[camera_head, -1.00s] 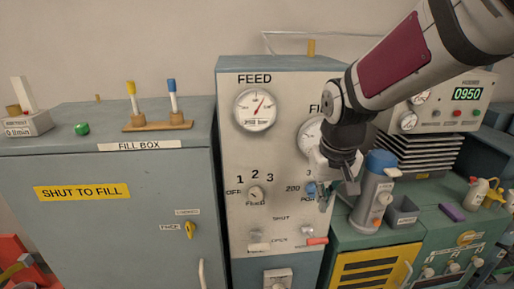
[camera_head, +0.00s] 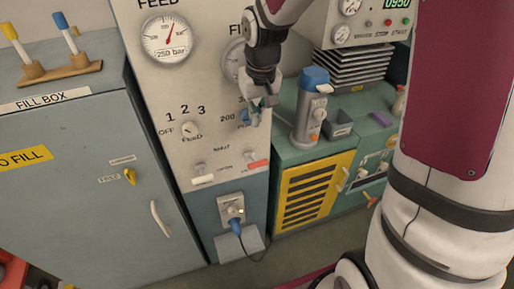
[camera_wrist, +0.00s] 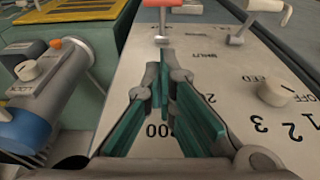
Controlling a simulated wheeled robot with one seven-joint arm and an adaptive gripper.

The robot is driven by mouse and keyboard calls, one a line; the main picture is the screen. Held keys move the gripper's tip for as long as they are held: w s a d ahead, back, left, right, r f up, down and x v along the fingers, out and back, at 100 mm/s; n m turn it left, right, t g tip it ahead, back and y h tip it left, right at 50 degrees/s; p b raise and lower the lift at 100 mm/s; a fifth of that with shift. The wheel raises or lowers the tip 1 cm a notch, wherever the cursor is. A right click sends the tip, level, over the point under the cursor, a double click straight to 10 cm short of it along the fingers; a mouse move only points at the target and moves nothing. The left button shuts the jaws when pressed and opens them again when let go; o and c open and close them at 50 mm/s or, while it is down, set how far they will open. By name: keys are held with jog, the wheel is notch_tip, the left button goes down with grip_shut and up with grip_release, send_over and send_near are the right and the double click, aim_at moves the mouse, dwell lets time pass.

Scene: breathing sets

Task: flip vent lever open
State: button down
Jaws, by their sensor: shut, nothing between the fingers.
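Two small levers stick out low on the pale panel (camera_head: 165,115): a white-ended one (camera_head: 203,180) at left and a red-ended one (camera_head: 258,166) at right. SHUT and OPEN are printed between them; I cannot read which lever is the vent. In the wrist view, the red lever (camera_wrist: 160,4) and white lever (camera_wrist: 263,7) show at the top edge. My gripper (camera_head: 254,118) is in front of the panel's right side, above the red lever and apart from it. In the wrist view its teal-padded fingers (camera_wrist: 163,75) are closed together and empty.
A grey flask with a blue cap (camera_head: 311,110) and a small grey bin (camera_head: 338,130) stand on the green bench right of the panel. A FEED knob (camera_head: 190,129) is at the panel's left.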

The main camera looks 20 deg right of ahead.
send_over(258, 164)
jog(key=w, duration=0.5)
notch_tip(258, 164, down, 10)
jog(key=r, duration=0.1)
jog(key=shift+s+d+f+p, duration=0.15)
jog(key=shift+s+f+p, duration=0.1)
jog(key=shift+s+f, duration=0.5)
jog(key=shift+s+d+f+p, duration=0.2)
jog(key=shift+s+f, duration=0.3)
jog(key=shift+f, duration=0.35)
